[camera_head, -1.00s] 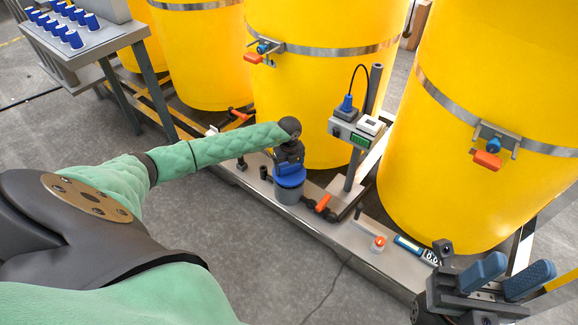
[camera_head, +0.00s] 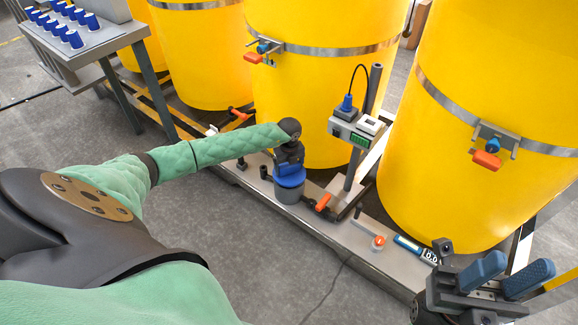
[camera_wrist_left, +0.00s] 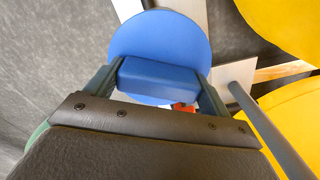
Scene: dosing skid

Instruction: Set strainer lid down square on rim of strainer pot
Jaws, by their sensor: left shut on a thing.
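The blue strainer lid (camera_head: 291,180) is over the grey strainer pot (camera_head: 288,197) on the skid in the head view. The lid appears at the pot's top; whether it touches the rim all round I cannot tell. My left gripper (camera_head: 290,167) is shut on the lid's block-shaped grip from above. In the left wrist view the blue lid disc (camera_wrist_left: 160,45) lies beyond the fingers, and the fingers hold its block on both sides. The pot is hidden there behind the lid. My right gripper (camera_head: 497,276) is at the lower right, with its two blue-grey fingers apart and nothing between them.
Large yellow tanks (camera_head: 300,90) stand behind the skid deck (camera_head: 340,238). A post with a meter box (camera_head: 352,132) rises right of the pot. An orange-handled valve (camera_head: 323,203) sits close beside the pot. A small orange-and-white part (camera_head: 378,242) and a blue device (camera_head: 408,244) lie further right.

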